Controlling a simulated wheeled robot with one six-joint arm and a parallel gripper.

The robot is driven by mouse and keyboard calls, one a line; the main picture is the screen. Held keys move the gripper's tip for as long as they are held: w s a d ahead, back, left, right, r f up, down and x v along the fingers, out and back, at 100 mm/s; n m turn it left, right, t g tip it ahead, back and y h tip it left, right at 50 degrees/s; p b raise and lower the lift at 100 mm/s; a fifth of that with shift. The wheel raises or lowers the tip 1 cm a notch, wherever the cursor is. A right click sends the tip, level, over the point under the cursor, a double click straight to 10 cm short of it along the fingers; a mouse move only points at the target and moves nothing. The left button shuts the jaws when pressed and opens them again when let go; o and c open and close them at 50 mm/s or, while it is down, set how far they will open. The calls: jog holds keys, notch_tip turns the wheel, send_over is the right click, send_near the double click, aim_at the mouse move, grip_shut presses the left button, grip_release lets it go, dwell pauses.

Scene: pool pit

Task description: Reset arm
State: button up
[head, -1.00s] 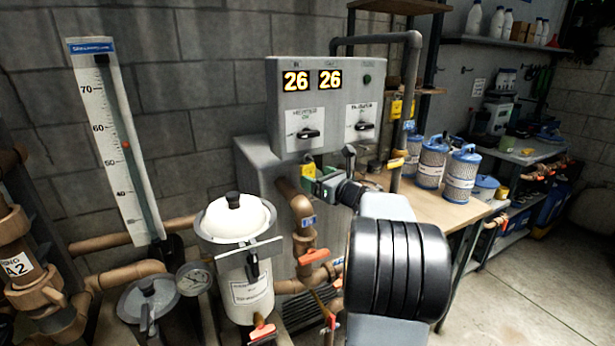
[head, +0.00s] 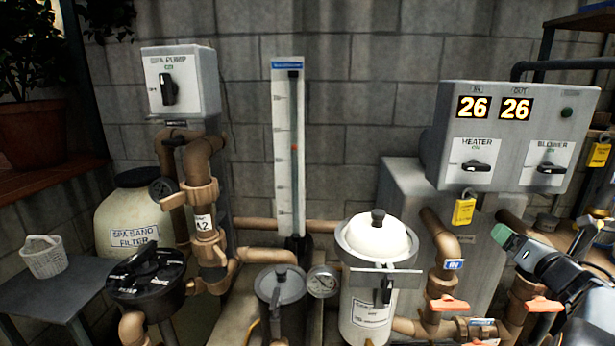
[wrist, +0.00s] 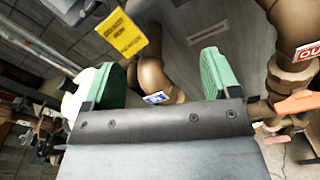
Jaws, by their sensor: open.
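My gripper (wrist: 158,82) shows in the wrist view with its two green jaws apart and nothing between them. Behind the jaws are a brown pipe bend and a grey housing. In the head view my gripper (head: 503,238) is at the right, in front of the grey heater box (head: 507,135) and its pipes. A yellow tag (head: 464,208) hangs just under that box, left of and above my gripper. The tag also shows in the wrist view (wrist: 122,33), near the left jaw. Part of my arm runs off the right edge.
A white-lidded canister (head: 366,310) stands left of my arm. Pipes with orange-handled valves (head: 455,303) lie below it. Farther left are a flow gauge (head: 287,150), the spa pump box (head: 180,82), the sand filter (head: 128,222) and a white basket (head: 44,257) on a table.

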jog(key=s+d+f+m+g+h, duration=0.35)
jog(key=d+m+h, duration=0.2)
jog(key=m, duration=0.75)
jog(key=s+a+f+m+g+p, duration=0.4)
jog(key=a+m+g, duration=0.4)
jog(key=m, duration=0.6)
jog(key=s+a+m+g+y+p, duration=0.1)
jog(key=s+a+y+p, duration=0.1)
jog(key=a, duration=1.3)
jog(key=s+a+r+m+g+y+p, duration=0.1)
jog(key=s+a+m+y+p, duration=0.1)
jog(key=a, duration=1.3)
jog(key=shift+s+r+y+p, duration=0.2)
jog(key=shift+s+y+p, duration=0.55)
jog(key=shift+s+y, duration=0.7)
jog(key=shift+w+d+m, duration=0.1)
jog(key=shift+w+m, duration=0.15)
jog(key=shift+m, duration=0.05)
